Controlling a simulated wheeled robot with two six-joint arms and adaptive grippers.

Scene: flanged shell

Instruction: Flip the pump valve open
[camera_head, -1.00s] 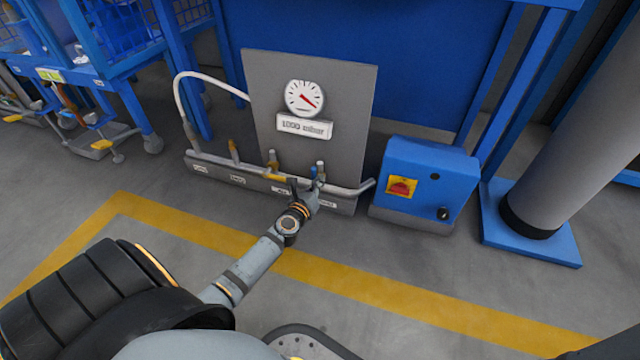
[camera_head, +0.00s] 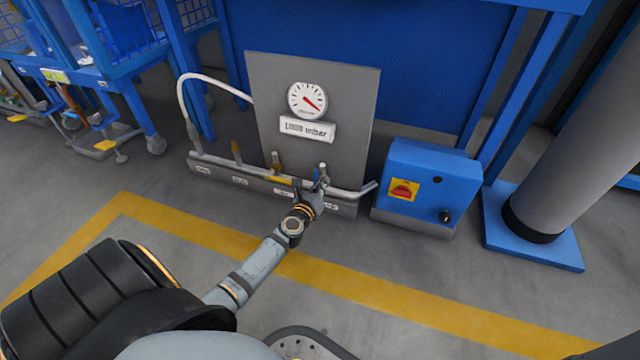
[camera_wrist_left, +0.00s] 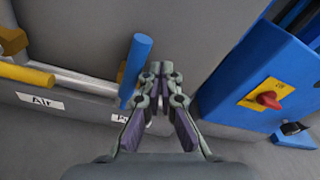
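The pump valve appears to be the one with the blue handle (camera_wrist_left: 135,65), at the right end of the pipe manifold. In the left wrist view the handle stands up, tilted slightly, just left of my fingers. The label below it is mostly hidden. My left gripper (camera_wrist_left: 161,70) has its fingertips together, with nothing seen between them. It is beside the handle's right side; whether it touches cannot be told. In the head view my left gripper (camera_head: 319,184) is at the right part of the manifold and covers part of this valve. My right gripper is not in view.
A yellow-handled valve (camera_wrist_left: 27,74) with an AIR label is to the left. A grey panel (camera_head: 345,95) with a gauge (camera_head: 307,100) stands behind the manifold. A blue box (camera_head: 430,175) with a red switch (camera_wrist_left: 268,100) is close on the right. The floor in front is clear.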

